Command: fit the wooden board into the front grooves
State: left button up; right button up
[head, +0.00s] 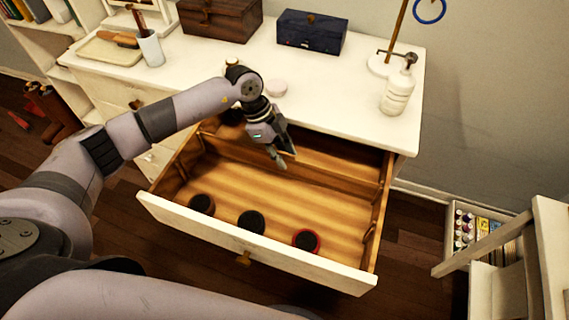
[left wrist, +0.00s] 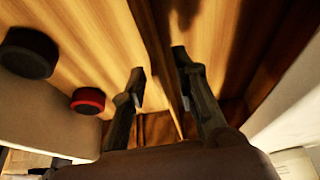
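The wooden board (head: 330,181) stands on edge across the open drawer (head: 255,246), towards its back, dividing it side to side. Whether its ends sit in grooves is too small to tell. My left gripper (head: 284,158) reaches down into the drawer over the board. In the left wrist view the board's edge (left wrist: 160,45) runs between the fingers of the left gripper (left wrist: 158,66). The fingers are apart, with a gap to the board. My right gripper is not in view.
Two dark round containers (head: 202,204) (head: 251,221) and a red-rimmed one (head: 306,240) lie along the drawer's front. On the dresser top (head: 335,95) stand a white bottle (head: 397,92), a blue box (head: 311,33), a brown chest (head: 220,18) and a cup (head: 151,49). A shelf cart stands at right.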

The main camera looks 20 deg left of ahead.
aim_at(295, 178)
pick_arm(q)
jog(key=x, duration=0.5)
jog(key=shift+f+p, duration=0.2)
jog(key=shift+p, duration=0.15)
grip_shut()
